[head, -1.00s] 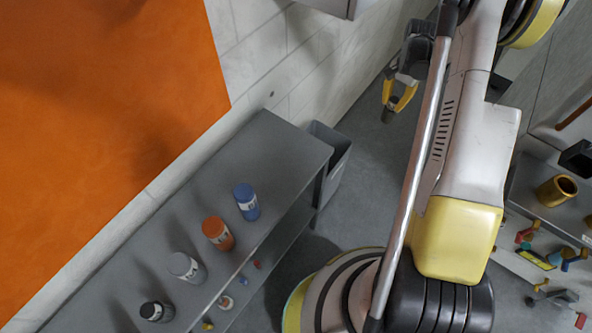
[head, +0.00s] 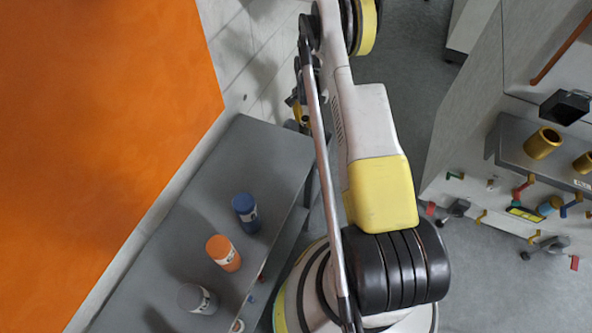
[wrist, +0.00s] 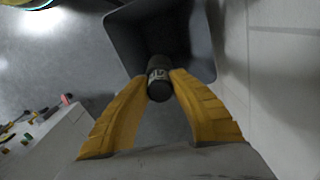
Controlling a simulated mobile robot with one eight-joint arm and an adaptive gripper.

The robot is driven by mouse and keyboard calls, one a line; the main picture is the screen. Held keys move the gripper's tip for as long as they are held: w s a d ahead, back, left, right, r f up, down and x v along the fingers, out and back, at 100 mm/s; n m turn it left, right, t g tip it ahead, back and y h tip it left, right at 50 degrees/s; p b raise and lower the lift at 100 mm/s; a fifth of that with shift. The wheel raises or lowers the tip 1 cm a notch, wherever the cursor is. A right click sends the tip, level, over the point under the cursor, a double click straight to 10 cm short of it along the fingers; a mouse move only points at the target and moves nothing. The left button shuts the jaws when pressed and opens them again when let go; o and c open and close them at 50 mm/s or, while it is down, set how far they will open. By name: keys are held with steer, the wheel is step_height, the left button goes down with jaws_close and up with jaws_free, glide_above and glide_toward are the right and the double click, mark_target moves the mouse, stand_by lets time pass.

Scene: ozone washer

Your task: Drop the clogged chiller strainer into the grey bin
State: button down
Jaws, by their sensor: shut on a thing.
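The strainer (wrist: 160,80) is a small dark cylinder with a pale label. In the wrist view, my gripper (wrist: 159,78) is shut on it, with a yellow finger on either side. The grey bin (wrist: 123,42) is open-topped and lies behind and around the strainer in that view. The strainer overlaps the bin's opening and near rim in the picture; its height above the rim is unclear. In the head view, my gripper (head: 299,108) is partly hidden behind my arm by the far end of the grey bench, and the bin is mostly hidden.
The grey bench (head: 160,230) carries a blue canister (head: 246,213), an orange canister (head: 223,253) and a grey canister (head: 197,299). A shelf with brass cylinders (head: 542,143) stands at right. Grey floor lies between.

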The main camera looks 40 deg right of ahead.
step_height(320, 180, down, 5)
steer(key=shift+b, duration=1)
steer(key=c, duration=1.2)
jaws_free()
steer(key=shift+r, duration=0.1)
step_height(320, 180, up, 12)
steer(key=shift+f, duration=0.1)
